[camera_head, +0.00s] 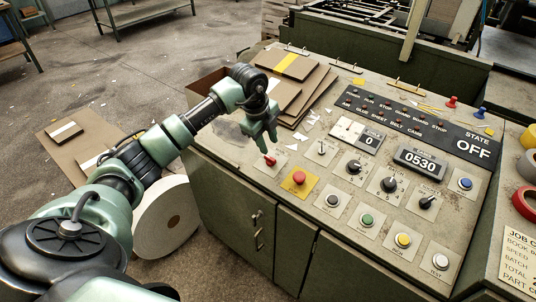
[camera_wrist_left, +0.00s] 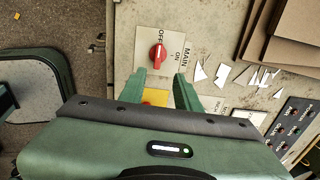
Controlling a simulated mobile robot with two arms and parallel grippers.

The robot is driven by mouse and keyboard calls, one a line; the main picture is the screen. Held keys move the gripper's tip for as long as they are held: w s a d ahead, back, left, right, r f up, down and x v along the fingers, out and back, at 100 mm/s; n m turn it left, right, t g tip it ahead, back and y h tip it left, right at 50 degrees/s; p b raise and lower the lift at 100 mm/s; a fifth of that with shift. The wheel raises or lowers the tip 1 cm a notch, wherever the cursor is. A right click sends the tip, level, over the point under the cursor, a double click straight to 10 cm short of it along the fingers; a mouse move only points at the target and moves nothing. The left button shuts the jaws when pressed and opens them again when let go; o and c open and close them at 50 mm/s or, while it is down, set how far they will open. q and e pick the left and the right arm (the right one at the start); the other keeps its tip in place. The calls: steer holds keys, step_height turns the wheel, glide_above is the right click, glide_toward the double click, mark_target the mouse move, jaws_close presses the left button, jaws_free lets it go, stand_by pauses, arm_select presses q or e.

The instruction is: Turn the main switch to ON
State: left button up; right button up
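The main switch (camera_head: 269,160) is a red knob on a pale plate at the panel's near left corner. In the left wrist view the red knob (camera_wrist_left: 158,54) stands in line with the OFF label above it; the ON label is to its right. My left gripper (camera_head: 262,143) hangs just above and beside the switch in the head view. In the left wrist view its two fingers (camera_wrist_left: 160,78) are apart, with nothing between them, and the knob shows just beyond their tips. Contact with the knob is not visible. My right gripper is in neither view.
The state display (camera_head: 477,149) reads OFF and a counter (camera_head: 420,162) reads 0530. A red push button (camera_head: 299,178) on a yellow plate sits close to the switch. Other knobs and buttons fill the panel. Stacked greyboard (camera_head: 304,88) and paper scraps lie behind the gripper.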

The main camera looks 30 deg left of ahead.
mark_target(269, 157)
arm_select(q)
steer(key=x, duration=0.2)
steer(key=a+x, duration=0.1)
steer(key=x, duration=0.2)
steer(key=p+x, duration=0.1)
steer(key=x, duration=0.1)
steer(key=shift+s+a+f, duration=0.15)
steer(key=shift+f, duration=0.15)
jaws_close()
